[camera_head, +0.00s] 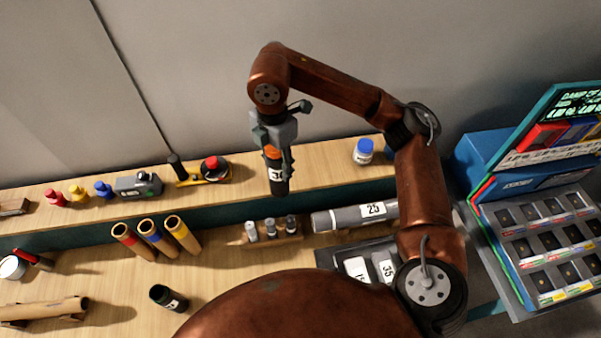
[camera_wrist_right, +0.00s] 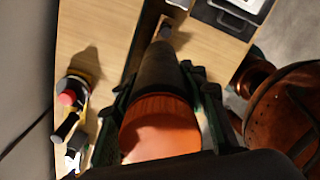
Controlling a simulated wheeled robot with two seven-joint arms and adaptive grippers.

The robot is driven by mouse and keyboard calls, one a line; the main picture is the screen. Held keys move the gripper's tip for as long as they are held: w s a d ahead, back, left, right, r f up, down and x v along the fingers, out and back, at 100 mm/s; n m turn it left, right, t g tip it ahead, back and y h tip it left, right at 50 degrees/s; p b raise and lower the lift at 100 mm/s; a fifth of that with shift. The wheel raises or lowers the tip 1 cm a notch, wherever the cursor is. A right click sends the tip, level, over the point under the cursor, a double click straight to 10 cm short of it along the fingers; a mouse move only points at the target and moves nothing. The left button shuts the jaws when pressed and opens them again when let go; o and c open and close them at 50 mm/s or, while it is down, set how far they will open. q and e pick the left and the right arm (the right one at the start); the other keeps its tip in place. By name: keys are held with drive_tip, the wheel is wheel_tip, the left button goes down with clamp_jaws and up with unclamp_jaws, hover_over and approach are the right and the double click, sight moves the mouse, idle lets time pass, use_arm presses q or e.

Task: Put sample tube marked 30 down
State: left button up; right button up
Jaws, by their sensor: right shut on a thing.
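My right gripper (camera_head: 273,152) is shut on a dark sample tube (camera_head: 279,187) with an orange end. A white label on it shows a partly hidden number, seemingly starting with 3. The tube hangs roughly upright, its lower end in front of the shelf edge in the head view; its exact height is unclear. In the right wrist view, the orange end (camera_wrist_right: 160,125) faces the camera between the fingers, and the dark body points away. My left gripper is not in view.
Grey roll 25 (camera_head: 352,216), a small wooden vial rack (camera_head: 247,238) and three coloured-rim tubes (camera_head: 155,238) occupy the lower worktop. The upper shelf (camera_head: 320,170) holds a blue-capped jar (camera_head: 363,152) and several small items at left. A blue case (camera_head: 520,180) stands at right.

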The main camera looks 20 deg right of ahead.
drive_tip(key=w+d+f+p, duration=0.4)
drive_tip(key=w+d+f, duration=0.4)
drive_tip(key=f, duration=0.5)
drive_tip(key=d, duration=0.2)
drive_tip(key=shift+w+d+p, duration=0.3)
drive_tip(key=shift+d+p, duration=0.05)
drive_tip(key=o, duration=0.7)
drive_tip(key=shift+f, duration=0.15)
drive_tip(key=o, duration=0.5)
